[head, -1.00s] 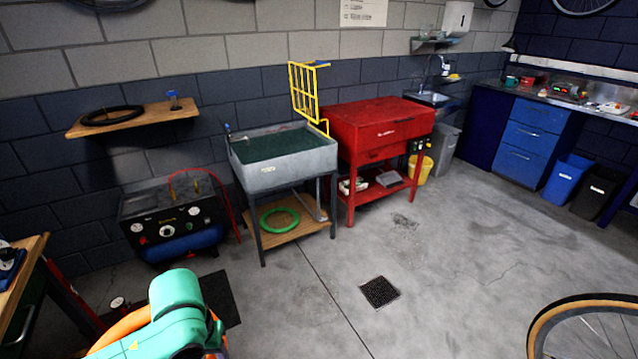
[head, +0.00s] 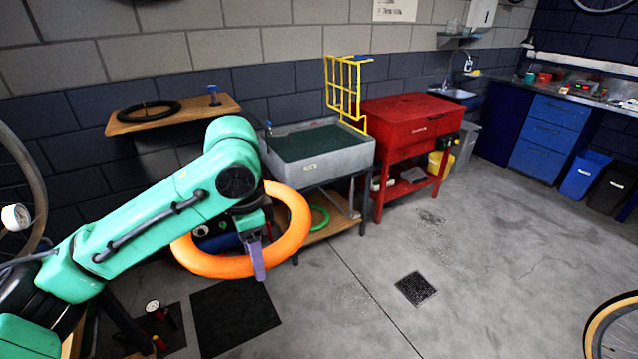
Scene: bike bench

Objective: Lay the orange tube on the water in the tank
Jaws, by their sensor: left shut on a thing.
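The orange tube (head: 294,222) is a thick ring held up in front of me, left of the picture's middle. My left gripper (head: 257,262) is shut on the tube's near side; its purple finger shows, and the arm hides part of the ring. The grey tank (head: 343,163) stands on legs by the wall, behind and to the right of the tube. My right gripper is not in view.
A yellow wire rack (head: 343,92) rises at the tank's back right. A red parts washer (head: 407,122) stands right of the tank. A green ring (head: 318,217) lies on the shelf below. The floor in front is clear around a drain (head: 415,289).

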